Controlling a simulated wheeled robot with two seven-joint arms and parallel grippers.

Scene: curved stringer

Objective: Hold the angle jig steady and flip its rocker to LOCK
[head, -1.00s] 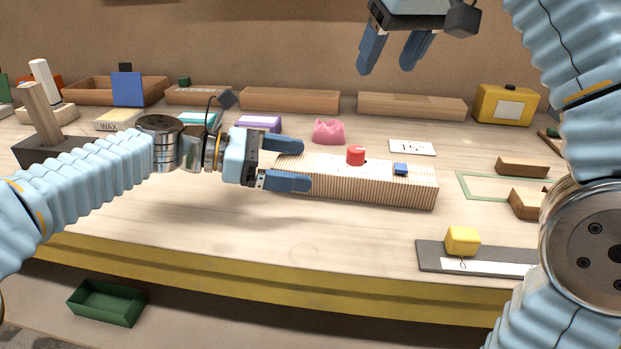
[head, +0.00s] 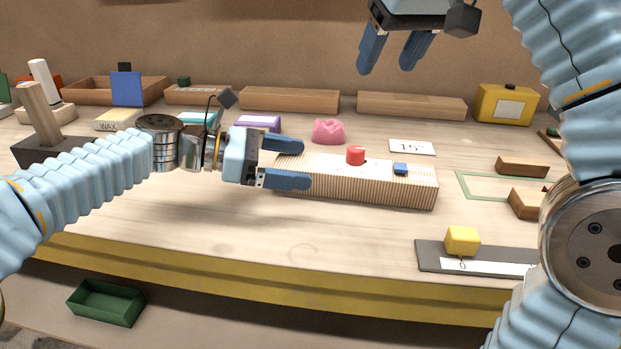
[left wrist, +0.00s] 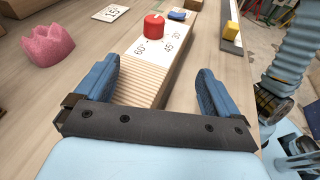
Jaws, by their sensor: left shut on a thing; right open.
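The angle jig (head: 400,193) is a long tan block with ribbed sides on the bench. Its white top carries a red knob (head: 355,155) and a small blue rocker (head: 400,168) near its right end. In the left wrist view the jig (left wrist: 150,85) shows the numbers 60, 45 and 30 beside the knob. My left gripper (head: 304,165) is shut on the jig's left end, one finger along each long side. My right gripper (head: 387,68) is open and empty, high above the back of the bench. Which way the rocker is tipped is too small to tell.
A pink crown-shaped piece (head: 328,131) and a "15°" card (head: 412,147) lie behind the jig. A yellow block (head: 462,240) sits on a grey plate (head: 430,257) at front right. Wooden blocks (head: 522,167) stand to the right. The bench in front of the jig is clear.

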